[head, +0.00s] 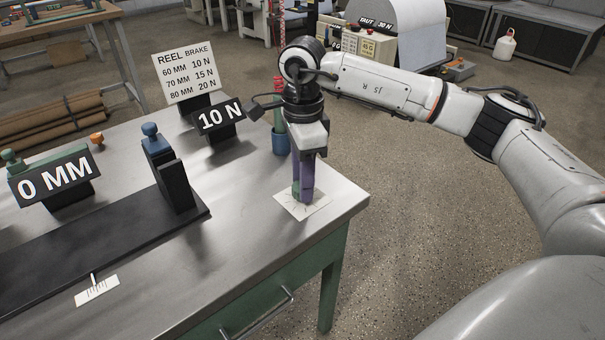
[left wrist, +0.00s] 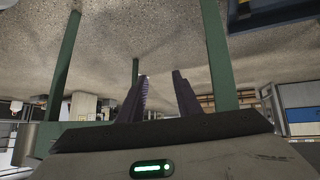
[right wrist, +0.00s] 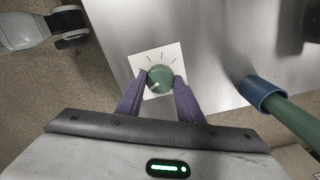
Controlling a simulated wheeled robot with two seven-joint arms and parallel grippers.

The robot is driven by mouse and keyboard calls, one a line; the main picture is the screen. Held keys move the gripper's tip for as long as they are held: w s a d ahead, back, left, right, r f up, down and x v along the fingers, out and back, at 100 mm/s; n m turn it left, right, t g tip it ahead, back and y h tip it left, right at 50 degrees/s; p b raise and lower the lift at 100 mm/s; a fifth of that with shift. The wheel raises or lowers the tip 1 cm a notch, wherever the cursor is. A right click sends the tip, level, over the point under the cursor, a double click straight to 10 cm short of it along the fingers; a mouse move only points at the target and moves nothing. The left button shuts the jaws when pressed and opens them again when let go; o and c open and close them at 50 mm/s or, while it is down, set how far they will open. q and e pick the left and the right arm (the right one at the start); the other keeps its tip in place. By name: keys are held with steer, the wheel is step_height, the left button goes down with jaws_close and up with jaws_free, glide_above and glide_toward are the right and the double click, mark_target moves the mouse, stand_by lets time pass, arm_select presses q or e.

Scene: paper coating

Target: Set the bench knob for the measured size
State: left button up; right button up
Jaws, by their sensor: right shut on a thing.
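The green bench knob (right wrist: 160,78) sits on a white dial plate (head: 313,207) with tick marks, near the table's right corner. My right gripper (head: 303,190) points down at it and is shut on it; in the right wrist view the purple fingers (right wrist: 160,95) lie on both sides of the knob. A black display (head: 219,119) reads 10 N. Another display (head: 55,177) reads 0 MM. A sign (head: 186,72) lists 60 MM 10 N, 70 MM 15 N, 80 MM 20 N. My left gripper (left wrist: 160,100) is open and empty, seen only in the left wrist view.
A black measuring fixture (head: 172,175) with a blue-topped upright stands on a dark base, with a small white scale (head: 97,290) in front. A green post in a blue collar (right wrist: 258,94) stands beside the dial plate. An orange knob (head: 96,138) sits behind. The table's front right is clear.

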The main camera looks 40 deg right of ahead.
steer(key=m+p, duration=0.1)
steer(key=m, duration=0.2)
steer(key=shift+r+m, duration=0.15)
steer(key=shift+m, duration=0.25)
steer(key=m+p, duration=0.2)
steer(key=m, duration=0.3)
steer(key=m+p, duration=0.1)
steer(key=m, duration=0.2)
steer(key=m+p, duration=0.1)
steer(key=m, duration=0.2)
steer(key=shift+m+p, duration=0.4)
steer(key=shift+m, duration=1.2)
steer(key=o, duration=1.1)
steer(key=shift+c, duration=0.2)
